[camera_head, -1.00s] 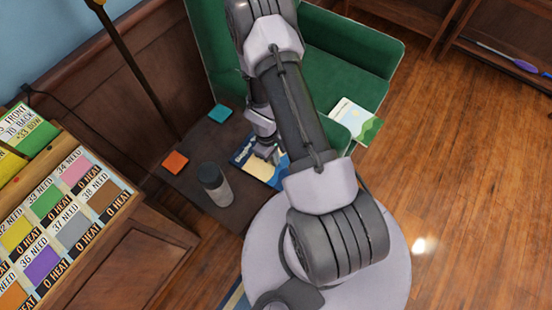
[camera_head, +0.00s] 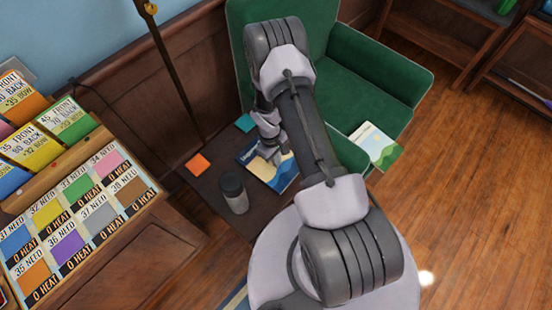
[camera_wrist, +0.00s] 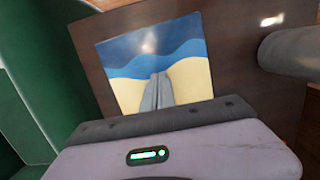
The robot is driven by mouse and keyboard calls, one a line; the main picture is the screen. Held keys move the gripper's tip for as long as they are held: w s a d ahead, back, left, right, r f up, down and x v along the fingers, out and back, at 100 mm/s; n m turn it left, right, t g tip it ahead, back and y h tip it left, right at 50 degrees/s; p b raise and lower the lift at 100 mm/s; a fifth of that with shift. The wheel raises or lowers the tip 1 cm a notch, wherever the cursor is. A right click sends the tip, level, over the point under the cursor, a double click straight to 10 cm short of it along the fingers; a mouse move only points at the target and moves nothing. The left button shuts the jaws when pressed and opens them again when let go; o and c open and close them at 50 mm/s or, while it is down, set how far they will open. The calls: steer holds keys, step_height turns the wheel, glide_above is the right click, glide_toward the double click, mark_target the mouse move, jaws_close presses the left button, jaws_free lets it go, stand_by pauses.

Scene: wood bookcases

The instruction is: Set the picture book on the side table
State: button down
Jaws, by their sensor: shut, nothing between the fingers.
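A picture book (camera_head: 284,176) with blue waves and a cream band lies flat on the dark side table (camera_head: 212,182). In the wrist view the book (camera_wrist: 125,55) lies just beyond my fingertips, its lower part hidden by the fingers and gripper body. My gripper (camera_head: 273,157) is over the book in the head view, and its fingers (camera_wrist: 158,82) are shut together with nothing between them. I cannot tell whether the fingertips touch the cover. Part of the book and table is hidden behind my arm.
A dark-lidded bottle (camera_head: 234,194), an orange square (camera_head: 197,164) and a teal square (camera_head: 245,122) are on the table. A green armchair (camera_head: 375,70) stands beside it, with another book (camera_head: 375,146) on its arm. A card display (camera_head: 75,215) stands at left.

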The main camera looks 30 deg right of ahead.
mark_target(254, 142)
steer(key=shift+w+a, duration=0.1)
steer(key=w+a, duration=0.1)
steer(key=w, duration=0.2)
steer(key=w+a, duration=0.1)
steer(key=w, duration=0.3)
steer(key=w+a+p, duration=0.1)
steer(key=w, duration=0.2)
steer(key=shift+w+a, duration=0.15)
steer(key=shift+a, duration=0.15)
steer(key=shift+w+r, duration=0.1)
steer(key=shift+r, duration=0.1)
